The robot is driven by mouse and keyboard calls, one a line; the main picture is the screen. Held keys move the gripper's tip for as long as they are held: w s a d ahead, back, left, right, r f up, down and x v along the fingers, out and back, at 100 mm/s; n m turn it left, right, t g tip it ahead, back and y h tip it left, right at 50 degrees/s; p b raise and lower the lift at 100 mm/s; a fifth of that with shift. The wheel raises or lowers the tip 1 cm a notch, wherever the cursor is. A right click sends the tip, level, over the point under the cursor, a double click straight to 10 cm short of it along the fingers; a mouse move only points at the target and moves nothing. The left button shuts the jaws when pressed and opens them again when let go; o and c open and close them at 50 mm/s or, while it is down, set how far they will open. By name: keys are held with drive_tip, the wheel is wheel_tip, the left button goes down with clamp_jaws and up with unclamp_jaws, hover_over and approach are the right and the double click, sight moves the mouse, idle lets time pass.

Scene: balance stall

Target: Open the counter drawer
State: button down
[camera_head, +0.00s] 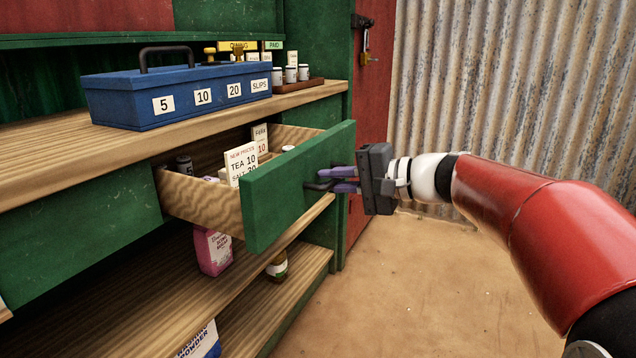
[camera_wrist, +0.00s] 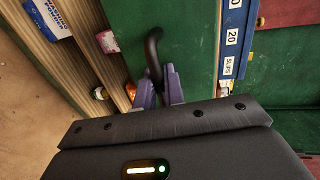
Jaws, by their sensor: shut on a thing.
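The counter drawer (camera_head: 285,192) has a green front and pale wooden sides. It is pulled well out from under the wooden counter. A dark curved handle (camera_head: 318,185) is on its front, and it also shows in the wrist view (camera_wrist: 153,52). My gripper (camera_head: 338,179) is shut on this handle with its purple fingers, also seen in the wrist view (camera_wrist: 160,88). Price cards (camera_head: 242,163) stand inside the drawer, with small dark-and-white items around them. Part of the drawer's inside is hidden by its front.
A blue cash box (camera_head: 180,92) with number labels stands on the counter (camera_head: 60,160). Shelves below hold a pink packet (camera_head: 213,250) and a jar (camera_head: 277,266). The sandy floor (camera_head: 400,290) in front is clear.

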drive_tip(key=shift+s+d, duration=0.2)
drive_tip(key=shift+d, duration=0.2)
drive_tip(key=c, duration=1.6)
unclamp_jaws()
drive_tip(key=v, duration=0.8)
drive_tip(key=shift+f, duration=0.1)
